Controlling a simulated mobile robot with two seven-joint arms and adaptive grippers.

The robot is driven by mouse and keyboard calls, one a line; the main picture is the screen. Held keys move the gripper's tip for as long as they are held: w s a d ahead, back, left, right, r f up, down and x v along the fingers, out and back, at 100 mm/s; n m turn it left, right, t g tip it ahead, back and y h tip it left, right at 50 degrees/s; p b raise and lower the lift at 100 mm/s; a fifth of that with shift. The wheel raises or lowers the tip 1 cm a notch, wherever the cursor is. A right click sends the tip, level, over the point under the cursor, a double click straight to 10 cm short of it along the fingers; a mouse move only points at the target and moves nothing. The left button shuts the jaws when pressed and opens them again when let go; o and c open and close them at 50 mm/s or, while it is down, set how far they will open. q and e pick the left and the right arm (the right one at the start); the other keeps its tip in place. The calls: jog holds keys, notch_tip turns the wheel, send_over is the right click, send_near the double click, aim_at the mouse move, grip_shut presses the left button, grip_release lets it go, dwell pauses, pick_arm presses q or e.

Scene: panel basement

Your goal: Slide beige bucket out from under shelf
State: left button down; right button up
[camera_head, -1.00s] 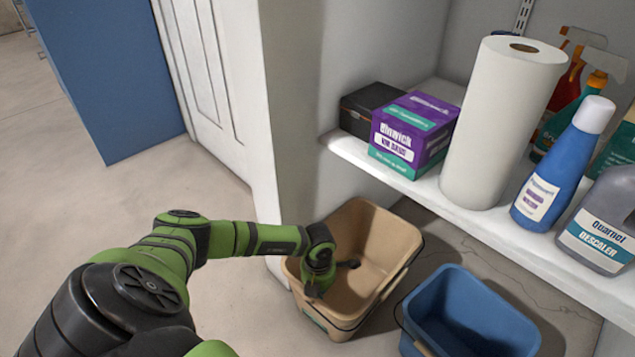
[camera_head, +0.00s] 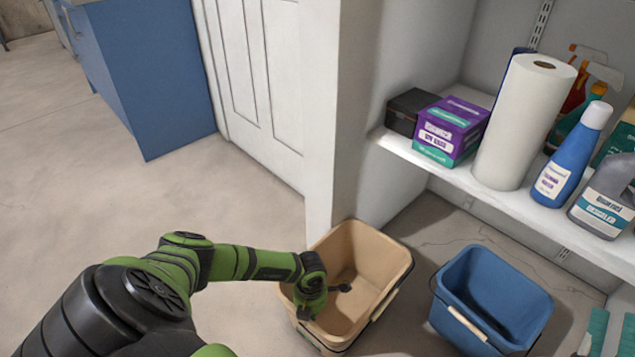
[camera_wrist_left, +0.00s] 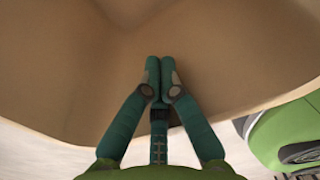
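The beige bucket (camera_head: 372,255) stands upright on the floor in the head view, in front of the partition's base and left of the shelf. My left gripper (camera_head: 326,291) is at its near left rim, with the fingers reaching inside. In the left wrist view the gripper's fingers (camera_wrist_left: 159,75) are close together over the rim and against the inside of the bucket (camera_wrist_left: 235,55). They appear shut on the bucket's wall; the outer side of the grip is hidden. My right gripper is not in view.
A blue bucket (camera_head: 505,283) stands to the right, with a gap to the beige one. The white shelf (camera_head: 400,149) above holds a purple box (camera_head: 452,130), a paper roll (camera_head: 522,125) and several bottles. A partition (camera_head: 345,120) rises behind. Floor (camera_head: 110,205) at left is clear.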

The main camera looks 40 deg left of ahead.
pick_arm(q)
jog(key=s+p, duration=0.2)
jog(key=s, duration=0.2)
jog(key=shift+s+a+f+p, duration=0.1)
jog(key=shift+s+a+p, duration=0.05)
jog(key=shift+s+p, duration=0.25)
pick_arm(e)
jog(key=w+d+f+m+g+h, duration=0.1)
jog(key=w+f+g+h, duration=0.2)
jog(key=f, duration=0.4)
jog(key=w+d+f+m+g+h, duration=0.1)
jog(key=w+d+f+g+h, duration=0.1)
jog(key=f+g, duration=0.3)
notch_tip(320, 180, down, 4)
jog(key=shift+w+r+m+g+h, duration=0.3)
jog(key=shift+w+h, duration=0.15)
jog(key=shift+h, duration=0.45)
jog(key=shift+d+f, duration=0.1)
